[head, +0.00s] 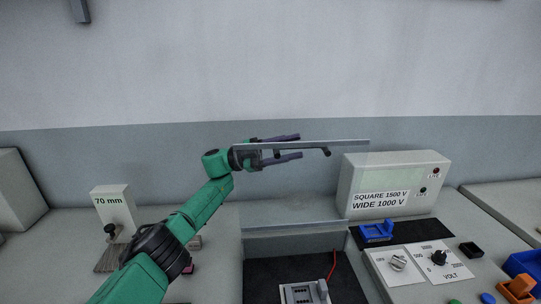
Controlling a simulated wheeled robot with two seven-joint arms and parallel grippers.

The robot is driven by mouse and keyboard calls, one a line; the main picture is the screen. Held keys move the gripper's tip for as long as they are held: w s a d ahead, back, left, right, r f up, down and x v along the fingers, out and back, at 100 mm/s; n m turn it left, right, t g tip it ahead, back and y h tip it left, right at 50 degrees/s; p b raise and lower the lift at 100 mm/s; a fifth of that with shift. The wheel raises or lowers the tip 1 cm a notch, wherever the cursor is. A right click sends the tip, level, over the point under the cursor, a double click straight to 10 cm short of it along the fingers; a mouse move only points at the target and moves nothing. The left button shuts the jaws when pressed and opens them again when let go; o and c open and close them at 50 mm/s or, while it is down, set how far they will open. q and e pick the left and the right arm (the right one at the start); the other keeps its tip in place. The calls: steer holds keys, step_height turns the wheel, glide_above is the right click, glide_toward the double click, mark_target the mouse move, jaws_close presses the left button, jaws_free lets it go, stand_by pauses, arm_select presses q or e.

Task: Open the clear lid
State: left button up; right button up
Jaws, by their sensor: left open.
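The clear lid (350,143) stands raised above the back of a box (296,243). Its top edge shows as a thin pale strip, with a small dark handle (327,152) on it. The see-through panel is faint against the wall. My left gripper (299,146) is open at the lid's top edge. One purple finger shows above the strip and one below it. I cannot tell whether the fingers touch the lid. My right gripper is out of view.
The box has a dark floor with a grey connector block (303,293) and a red wire (333,265). To the right are a voltage unit (394,183), a blue holder (377,231), and knob panels (438,263). A "70 mm" block (112,200) stands left.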

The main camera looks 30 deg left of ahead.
arm_select(q)
steer(key=b+v, duration=0.6)
steer(key=v, duration=0.4)
steer(key=shift+b, duration=0.3)
